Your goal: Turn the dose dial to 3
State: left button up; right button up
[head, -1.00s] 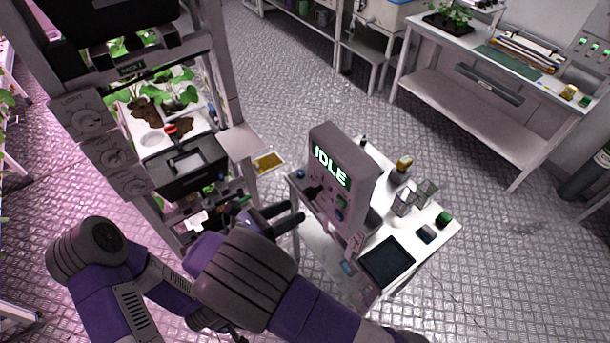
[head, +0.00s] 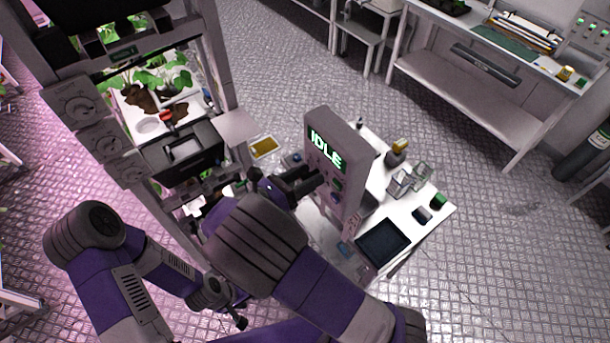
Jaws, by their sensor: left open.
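A grey control box (head: 350,155) stands on the white table, its screen (head: 325,149) reading IDLE in green. Small controls sit on its face below the screen, including a green one (head: 337,185). The dose dial cannot be made out; my fingers cover part of the face, and the labels are too small to read. My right gripper (head: 308,181) has its dark fingers at the left part of this face; whether they touch or hold a control cannot be told. My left gripper (head: 239,319) is open, low at the bottom and away from the box.
On the white table (head: 440,213) are a dark tablet (head: 383,243), clear containers (head: 400,182), a yellow-topped bottle (head: 396,154) and a green-capped item (head: 438,200). A plant rack (head: 222,60) stands close on the left. A bench (head: 470,90) is at the back right.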

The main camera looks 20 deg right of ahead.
jog(key=c, duration=1)
jog(key=shift+m, duration=0.3)
